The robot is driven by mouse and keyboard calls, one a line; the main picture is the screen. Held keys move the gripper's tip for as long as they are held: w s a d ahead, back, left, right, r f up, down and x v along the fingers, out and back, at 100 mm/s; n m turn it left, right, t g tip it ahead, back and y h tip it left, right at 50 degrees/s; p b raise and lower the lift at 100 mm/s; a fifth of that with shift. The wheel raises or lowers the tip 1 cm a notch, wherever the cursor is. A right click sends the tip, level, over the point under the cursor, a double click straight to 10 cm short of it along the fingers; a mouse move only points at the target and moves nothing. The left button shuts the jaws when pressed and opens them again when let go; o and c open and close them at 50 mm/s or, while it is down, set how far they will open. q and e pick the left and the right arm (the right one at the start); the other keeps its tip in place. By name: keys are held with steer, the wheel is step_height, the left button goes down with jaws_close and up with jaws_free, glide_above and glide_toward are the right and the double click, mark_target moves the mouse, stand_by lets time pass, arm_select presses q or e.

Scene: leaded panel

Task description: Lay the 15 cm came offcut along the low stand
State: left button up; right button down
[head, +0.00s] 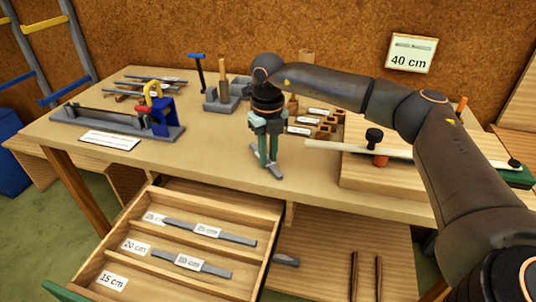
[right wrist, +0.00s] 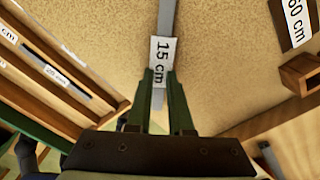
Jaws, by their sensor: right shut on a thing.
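My right gripper (head: 266,158) hangs over the front middle of the workbench, pointing down. It is shut on the 15 cm came offcut (head: 276,172), a short grey strip. In the right wrist view the offcut (right wrist: 166,18) runs between the fingertips (right wrist: 160,84), and its white tag reads "15 cm". The strip is close to the bench top; I cannot tell whether it touches. I cannot tell for sure which thing is the low stand. My left gripper is not in view.
The open drawer (head: 182,238) holds tagged strips in the 20 and 25 cm slots; its 15 cm slot is empty. A long grey base with a blue clamp (head: 163,117) stands left. Tagged wooden racks (head: 322,134) and a raised board (head: 372,176) lie right.

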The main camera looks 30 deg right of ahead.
steer(key=c, duration=0.8)
jaws_free()
steer(key=shift+f, duration=0.1)
